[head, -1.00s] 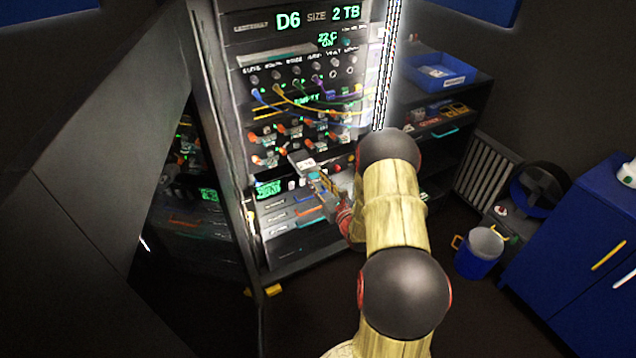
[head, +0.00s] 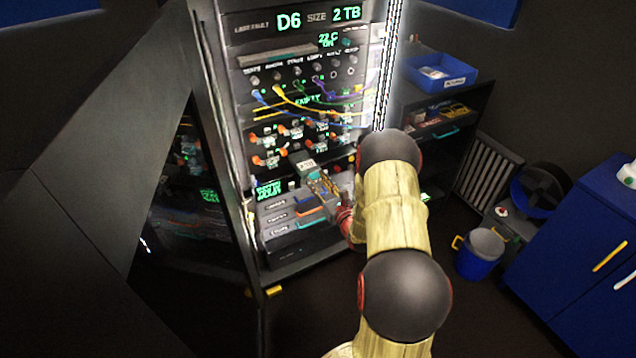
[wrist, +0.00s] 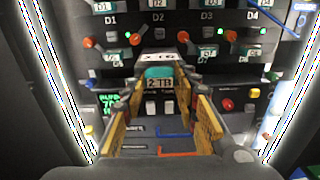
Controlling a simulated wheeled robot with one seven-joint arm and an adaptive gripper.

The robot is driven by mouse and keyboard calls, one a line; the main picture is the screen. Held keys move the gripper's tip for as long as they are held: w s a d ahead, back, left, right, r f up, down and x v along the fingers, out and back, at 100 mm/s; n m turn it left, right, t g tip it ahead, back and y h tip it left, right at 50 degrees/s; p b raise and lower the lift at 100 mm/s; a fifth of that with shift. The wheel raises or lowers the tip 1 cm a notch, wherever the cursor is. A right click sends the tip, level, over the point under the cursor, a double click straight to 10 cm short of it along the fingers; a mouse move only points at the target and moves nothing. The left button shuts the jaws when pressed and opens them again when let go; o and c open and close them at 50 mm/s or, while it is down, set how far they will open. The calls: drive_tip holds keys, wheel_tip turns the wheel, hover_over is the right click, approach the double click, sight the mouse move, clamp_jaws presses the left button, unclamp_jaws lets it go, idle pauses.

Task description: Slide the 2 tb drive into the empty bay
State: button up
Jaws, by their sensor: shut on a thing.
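The drive (wrist: 158,83), a dark grey block with a teal band and a "2 TB" label, is held between my gripper's fingers. It also shows small in the head view (head: 301,162) in front of the rack. My gripper (wrist: 160,102) is shut on it, with yellow pads on both sides; it shows in the head view (head: 325,186). The rack's display (head: 318,17) reads "D6 SIZE 2 TB". Two rows of drive bays with orange-red levers face me, with the D2 label (wrist: 157,17) in the upper row. The drive hides part of the lower row, and I cannot tell whether its far end touches a bay.
Yellow, blue and purple cables (head: 300,97) hang above the bays. Labelled drawers or slots (head: 283,215) lie below. A blue bin (head: 441,75) stands on shelves to the right. A blue mug-like bucket (head: 480,252) is on the floor.

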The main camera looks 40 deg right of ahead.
sight(300, 159)
drive_tip(key=shift+b+x, duration=2.4)
drive_tip(key=shift+x, duration=4.7)
drive_tip(key=o, duration=1.2)
drive_tip(key=shift+a, duration=0.1)
drive_tip(key=v, duration=1.2)
